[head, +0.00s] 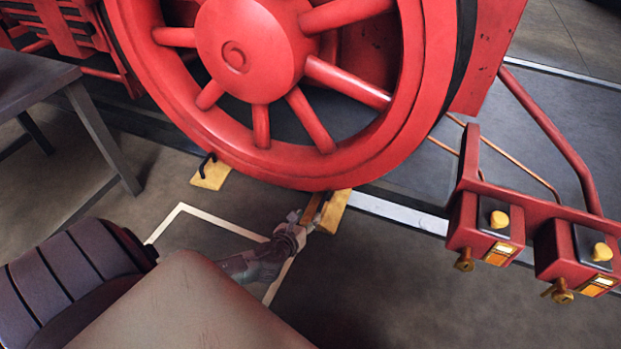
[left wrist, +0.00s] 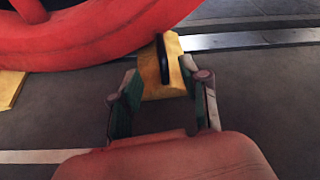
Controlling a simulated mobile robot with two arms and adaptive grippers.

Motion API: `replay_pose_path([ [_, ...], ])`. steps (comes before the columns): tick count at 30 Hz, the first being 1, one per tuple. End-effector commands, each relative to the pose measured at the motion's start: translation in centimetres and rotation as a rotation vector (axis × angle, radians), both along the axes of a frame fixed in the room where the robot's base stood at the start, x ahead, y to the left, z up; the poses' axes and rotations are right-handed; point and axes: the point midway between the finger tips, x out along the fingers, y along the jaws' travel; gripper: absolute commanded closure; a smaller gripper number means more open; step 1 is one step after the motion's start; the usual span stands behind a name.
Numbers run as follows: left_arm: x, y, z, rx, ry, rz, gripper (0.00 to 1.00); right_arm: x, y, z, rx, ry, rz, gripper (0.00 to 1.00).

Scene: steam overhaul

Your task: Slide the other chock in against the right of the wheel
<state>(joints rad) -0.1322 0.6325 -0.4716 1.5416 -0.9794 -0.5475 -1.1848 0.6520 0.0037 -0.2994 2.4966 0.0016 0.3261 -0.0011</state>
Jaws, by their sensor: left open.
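The big red wheel (head: 262,140) stands on the rail. One yellow chock (head: 212,174) with a black handle lies at its lower left. The other yellow chock (head: 338,212) is at the wheel's lower right; I cannot tell whether it touches the rim. My left gripper (head: 310,218) is low at this right chock, on its near side. In the left wrist view the chock (left wrist: 174,78) shows its upright black handle, and the open fingers of my left gripper (left wrist: 160,86) sit to either side of its near end. My right gripper is not in view.
A pale rail (head: 400,213) runs right from the wheel. Red fittings with yellow knobs (head: 490,225) hang at the right. A dark table (head: 35,80) stands at the left. A white line (head: 225,223) marks the floor, which is clear at front right.

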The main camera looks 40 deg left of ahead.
Motion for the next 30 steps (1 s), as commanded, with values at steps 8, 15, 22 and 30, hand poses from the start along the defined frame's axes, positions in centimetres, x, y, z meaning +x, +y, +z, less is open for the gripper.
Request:
replay_pose_path([
  [8,1.7,0.3,-0.9,-0.001,-0.003,0.0,0.54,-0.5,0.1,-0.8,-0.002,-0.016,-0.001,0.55],
  [15,5.9,1.1,-2.9,-0.003,-0.005,0.001,0.54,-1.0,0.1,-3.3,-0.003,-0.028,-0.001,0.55],
  [22,9.8,1.9,-4.4,-0.004,-0.004,0.001,0.54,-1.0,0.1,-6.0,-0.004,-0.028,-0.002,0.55],
  [30,12.3,2.4,-5.2,-0.004,-0.002,0.001,0.54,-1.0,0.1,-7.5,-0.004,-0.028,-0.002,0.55],
])
